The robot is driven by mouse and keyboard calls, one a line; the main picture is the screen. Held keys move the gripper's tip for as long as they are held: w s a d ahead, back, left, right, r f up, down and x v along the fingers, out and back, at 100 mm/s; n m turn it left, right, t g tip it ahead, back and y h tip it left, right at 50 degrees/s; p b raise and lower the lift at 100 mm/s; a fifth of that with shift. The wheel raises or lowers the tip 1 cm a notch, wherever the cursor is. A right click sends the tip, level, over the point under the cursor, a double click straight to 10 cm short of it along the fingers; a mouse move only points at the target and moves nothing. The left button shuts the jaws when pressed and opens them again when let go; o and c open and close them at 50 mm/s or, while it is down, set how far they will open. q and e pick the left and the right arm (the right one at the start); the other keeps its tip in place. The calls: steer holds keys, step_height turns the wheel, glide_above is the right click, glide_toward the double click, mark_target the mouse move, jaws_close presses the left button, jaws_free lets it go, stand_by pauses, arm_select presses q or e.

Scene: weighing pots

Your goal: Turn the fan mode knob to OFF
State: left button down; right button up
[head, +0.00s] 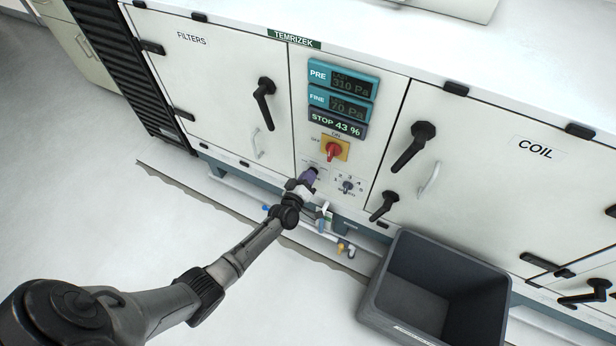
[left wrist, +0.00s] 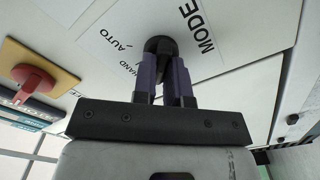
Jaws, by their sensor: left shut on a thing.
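The fan mode knob (left wrist: 158,46) is black and round on a white label with MODE, AUTO and HAND lettering in the left wrist view. My left gripper (left wrist: 164,72) has its purple fingers shut on the knob. In the head view my left gripper (head: 308,176) reaches the panel below the red switch and hides the knob. The knob's pointer and any OFF mark are hidden, so I cannot tell its setting. My right gripper is not in view.
The red switch (head: 331,151) on its yellow plate is just above my left gripper. A small numbered selector (head: 347,187) is to its right. Displays (head: 344,82) sit above. Black door handles (head: 413,146) stick out, and a grey crate (head: 376,292) stands on the floor.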

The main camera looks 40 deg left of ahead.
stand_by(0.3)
arm_select(q)
steer(key=c, duration=1.2)
jaws_free()
steer(key=shift+o, duration=0.2)
steer(key=shift+s, duration=0.15)
steer(key=p+v, duration=0.5)
steer(key=v, duration=0.8)
steer(key=shift+s+d+p, duration=0.15)
steer(key=shift+s+p, duration=0.1)
steer(key=shift+p, duration=0.15)
